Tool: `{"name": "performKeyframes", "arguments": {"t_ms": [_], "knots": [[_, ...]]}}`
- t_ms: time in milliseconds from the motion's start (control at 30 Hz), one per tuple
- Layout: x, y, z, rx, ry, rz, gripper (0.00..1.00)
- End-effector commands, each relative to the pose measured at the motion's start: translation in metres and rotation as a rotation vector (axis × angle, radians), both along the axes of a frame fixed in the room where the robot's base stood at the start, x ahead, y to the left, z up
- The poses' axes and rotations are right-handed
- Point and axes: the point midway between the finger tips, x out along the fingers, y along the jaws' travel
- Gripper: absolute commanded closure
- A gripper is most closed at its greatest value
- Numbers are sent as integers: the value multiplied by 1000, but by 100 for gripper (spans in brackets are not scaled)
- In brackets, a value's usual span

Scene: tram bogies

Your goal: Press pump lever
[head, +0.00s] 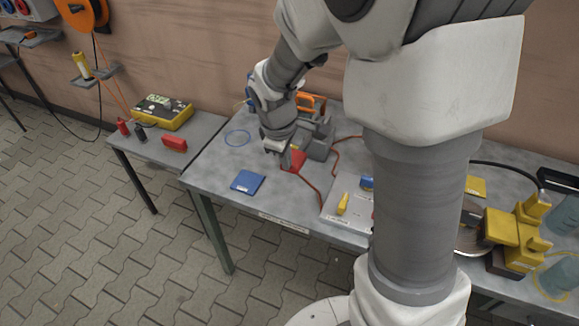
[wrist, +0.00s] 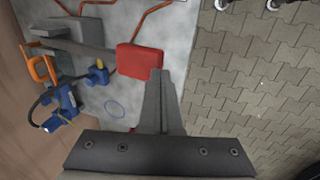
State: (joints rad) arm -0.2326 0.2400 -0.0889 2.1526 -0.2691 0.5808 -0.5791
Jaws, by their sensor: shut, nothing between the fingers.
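The pump is a grey unit with an orange handle (head: 312,101) on the metal table, partly behind my arm. A flat red pad (head: 296,161), which looks like the end of its lever, sticks out towards the table's front. My gripper (head: 285,163) is shut and empty, pointing down at the pad. In the wrist view its fingertips (wrist: 160,73) overlap the pad's lower right edge. I cannot tell whether they touch it.
A blue pad (head: 247,182) lies left of my gripper and a blue ring (head: 237,138) behind it. A white panel with a yellow lever (head: 343,204) is to the right. A side table holds a yellow case (head: 161,112) and a red block (head: 174,143).

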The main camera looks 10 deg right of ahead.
Motion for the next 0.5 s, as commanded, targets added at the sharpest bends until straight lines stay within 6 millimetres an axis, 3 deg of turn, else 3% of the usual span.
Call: {"name": "performKeyframes", "arguments": {"t_ms": [200, 500], "knots": [[-5, 5, 24, 0, -3, 0, 100], [-6, 5, 26, 0, -2, -1, 100]]}}
